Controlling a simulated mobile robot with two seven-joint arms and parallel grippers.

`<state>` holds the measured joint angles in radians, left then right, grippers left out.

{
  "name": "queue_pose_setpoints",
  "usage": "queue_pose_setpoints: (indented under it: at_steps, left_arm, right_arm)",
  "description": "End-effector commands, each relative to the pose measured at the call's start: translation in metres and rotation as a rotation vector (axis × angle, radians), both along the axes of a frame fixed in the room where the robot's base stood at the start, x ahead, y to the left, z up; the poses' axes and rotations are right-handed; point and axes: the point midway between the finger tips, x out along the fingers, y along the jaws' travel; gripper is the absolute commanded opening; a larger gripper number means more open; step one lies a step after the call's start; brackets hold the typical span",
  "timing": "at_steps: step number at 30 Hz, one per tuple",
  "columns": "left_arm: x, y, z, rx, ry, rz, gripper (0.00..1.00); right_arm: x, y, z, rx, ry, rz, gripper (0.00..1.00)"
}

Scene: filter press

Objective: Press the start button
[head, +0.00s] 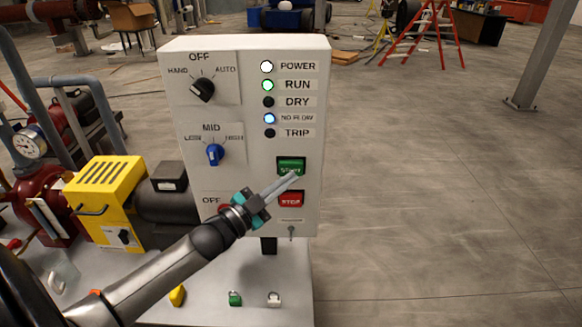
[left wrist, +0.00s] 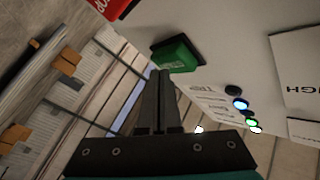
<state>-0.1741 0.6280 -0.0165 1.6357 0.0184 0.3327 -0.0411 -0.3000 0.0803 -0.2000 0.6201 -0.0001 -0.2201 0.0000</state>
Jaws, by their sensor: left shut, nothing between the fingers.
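The green start button (head: 291,166) is on the front of the white control panel (head: 240,65), above the red stop button (head: 291,199). My left gripper (head: 294,178) is shut and empty, its fingertips in front of the lower edge of the start button in the head view. In the left wrist view the green button (left wrist: 175,54) stands out from the panel just beyond the closed fingertips (left wrist: 160,74). I cannot tell whether they touch it. The RUN lamp (head: 268,85) glows green, and the POWER and NO FLOW lamps are lit. My right gripper is not in view.
The panel also carries a black knob (head: 203,89), a blue knob (head: 214,154) and a small key switch (head: 291,232). A yellow machine (head: 107,188) and a gauge (head: 29,142) stand on the left. Small padlocks (head: 235,298) lie on the base.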

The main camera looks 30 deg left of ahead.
Motion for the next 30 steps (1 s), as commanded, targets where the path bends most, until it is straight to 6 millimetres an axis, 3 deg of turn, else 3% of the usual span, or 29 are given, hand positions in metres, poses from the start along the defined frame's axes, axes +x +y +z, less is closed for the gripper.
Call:
queue_pose_setpoints:
  at_steps: [14,30]
  left_arm:
    - [-0.007,-0.005,0.0,-0.001,0.0,0.0,0.0]
    - [-0.047,-0.029,0.001,0.0,0.0,0.0,0.0]
  right_arm:
    - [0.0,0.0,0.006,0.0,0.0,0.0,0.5]
    - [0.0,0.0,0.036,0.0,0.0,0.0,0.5]
